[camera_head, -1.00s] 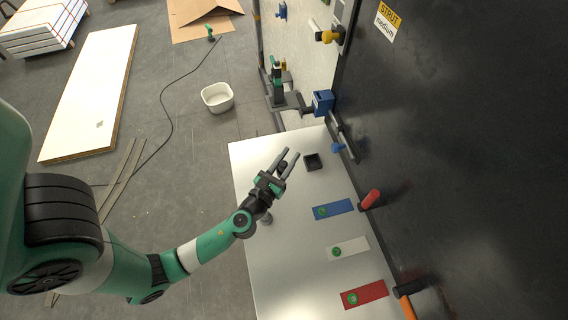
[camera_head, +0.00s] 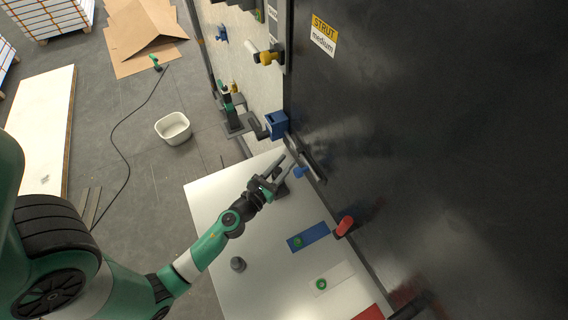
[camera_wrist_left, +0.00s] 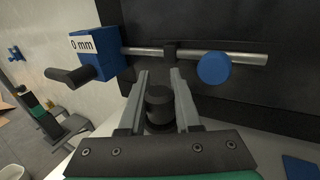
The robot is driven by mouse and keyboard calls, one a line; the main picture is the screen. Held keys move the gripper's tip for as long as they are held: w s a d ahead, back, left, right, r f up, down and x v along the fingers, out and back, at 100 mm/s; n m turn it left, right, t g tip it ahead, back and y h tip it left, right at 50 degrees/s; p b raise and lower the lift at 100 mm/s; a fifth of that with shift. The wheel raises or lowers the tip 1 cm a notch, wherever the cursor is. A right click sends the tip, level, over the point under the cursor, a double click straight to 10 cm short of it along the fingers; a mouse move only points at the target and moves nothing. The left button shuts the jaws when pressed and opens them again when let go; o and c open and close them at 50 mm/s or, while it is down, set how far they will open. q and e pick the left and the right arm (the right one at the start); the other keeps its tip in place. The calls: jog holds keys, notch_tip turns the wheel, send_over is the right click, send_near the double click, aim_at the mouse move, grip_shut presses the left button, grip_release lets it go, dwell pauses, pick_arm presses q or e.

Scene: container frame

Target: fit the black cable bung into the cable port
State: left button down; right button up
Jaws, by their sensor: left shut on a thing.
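My left gripper (camera_head: 281,167) is shut on a black, stubby round piece, the cable bung (camera_wrist_left: 158,100). In the left wrist view the bung stands between the two grey fingers, with a wider dark round part at its lower end. In the head view the fingers hide most of it. The gripper is over the far end of the white table, close to the dark wall. A small black square piece (camera_head: 283,189) on the table shows partly beneath the gripper. I cannot make out the cable port for certain. My right gripper is not in view.
A blue block (camera_wrist_left: 96,52) marked "0 mm", a metal rod and a blue knob (camera_wrist_left: 213,68) are on the wall just beyond the fingers. A red handle (camera_head: 345,226) sticks out further along.

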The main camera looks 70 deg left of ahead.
pick_arm(q)
jog(key=shift+f+b, duration=2)
jog(key=shift+f, duration=0.2)
jog(key=shift+f+b, duration=1.55)
jog(key=c, duration=0.5)
grip_release()
jog(key=b+v, duration=0.2)
jog(key=v, duration=0.3)
jog(key=b+v, duration=0.1)
jog(key=v, duration=0.5)
jog(key=shift+s+f+b, duration=0.1)
jog(key=shift+f+b, duration=0.15)
jog(key=shift+b, duration=0.15)
jog(key=shift+s+d+r, duration=0.2)
